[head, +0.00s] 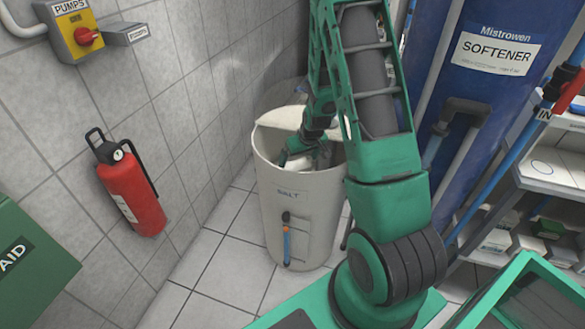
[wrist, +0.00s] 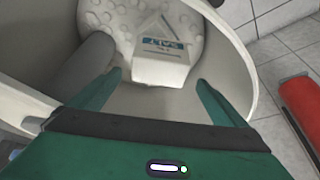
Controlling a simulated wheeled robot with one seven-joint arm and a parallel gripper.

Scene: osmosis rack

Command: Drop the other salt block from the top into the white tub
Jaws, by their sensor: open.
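The white tub (head: 300,220), labelled SALT, stands on the tiled floor against the wall, its top open. My gripper (head: 310,155) reaches down into its mouth. In the wrist view my gripper (wrist: 159,77) is open, with one finger on each side. A white salt block (wrist: 161,68) with a blue SALT label lies beyond the fingertips, inside the tub, against a bumpy white mass. The fingers do not appear to touch it. In the head view my arm hides part of the tub's inside, and no second block can be made out.
A pale lid (head: 281,118) sits at the back of the tub's rim. A grey pipe (wrist: 85,68) stands inside the tub. A red extinguisher (head: 132,188) hangs on the left wall. The blue softener tank (head: 480,95) and shelves (head: 555,165) are at right.

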